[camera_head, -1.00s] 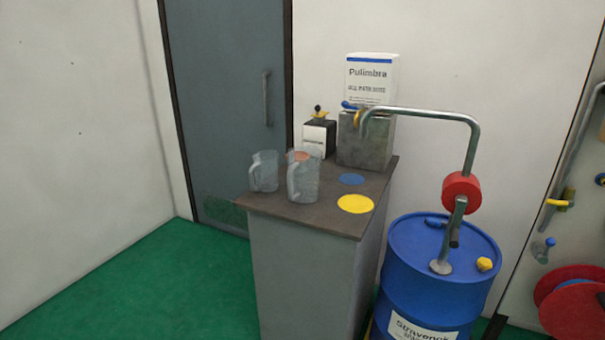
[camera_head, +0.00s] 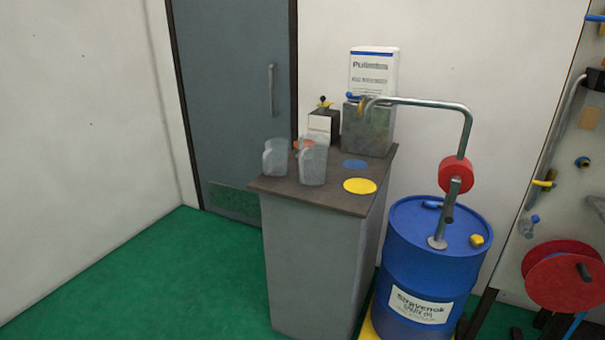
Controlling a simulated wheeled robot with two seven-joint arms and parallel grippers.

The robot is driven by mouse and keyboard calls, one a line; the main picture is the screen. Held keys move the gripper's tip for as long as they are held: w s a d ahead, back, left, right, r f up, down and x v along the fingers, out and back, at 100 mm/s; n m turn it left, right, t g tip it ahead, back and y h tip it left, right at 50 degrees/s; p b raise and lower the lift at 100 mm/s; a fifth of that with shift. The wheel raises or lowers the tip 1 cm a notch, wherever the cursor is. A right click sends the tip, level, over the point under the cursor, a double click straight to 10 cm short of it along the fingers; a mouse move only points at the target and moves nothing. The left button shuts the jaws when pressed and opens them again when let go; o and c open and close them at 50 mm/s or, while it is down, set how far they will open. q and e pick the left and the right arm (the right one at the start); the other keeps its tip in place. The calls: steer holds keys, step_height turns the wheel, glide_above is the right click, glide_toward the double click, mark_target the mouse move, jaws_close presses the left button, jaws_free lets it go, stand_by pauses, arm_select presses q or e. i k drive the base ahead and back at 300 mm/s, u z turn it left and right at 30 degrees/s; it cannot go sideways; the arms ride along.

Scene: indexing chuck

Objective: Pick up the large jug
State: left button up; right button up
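Two clear jugs with handles stand upright on the dark top of a grey cabinet. The larger jug (camera_head: 314,162) is the right one, close to the middle of the cabinet top. The smaller jug (camera_head: 276,158) stands just left of it, near the left edge. Both appear empty. Neither of my grippers is in view.
The cabinet top (camera_head: 335,201) also holds a yellow disc (camera_head: 360,186), a blue disc (camera_head: 355,164), and a box dispenser (camera_head: 373,75) on a grey block. A blue drum (camera_head: 420,270) with a bent pump pipe (camera_head: 425,101) stands to the right. Green floor (camera_head: 180,275) is clear at left.

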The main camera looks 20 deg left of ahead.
mark_target(313, 149)
steer(key=u, duration=0.6)
steer(key=i, duration=0.45)
steer(key=u, duration=0.2)
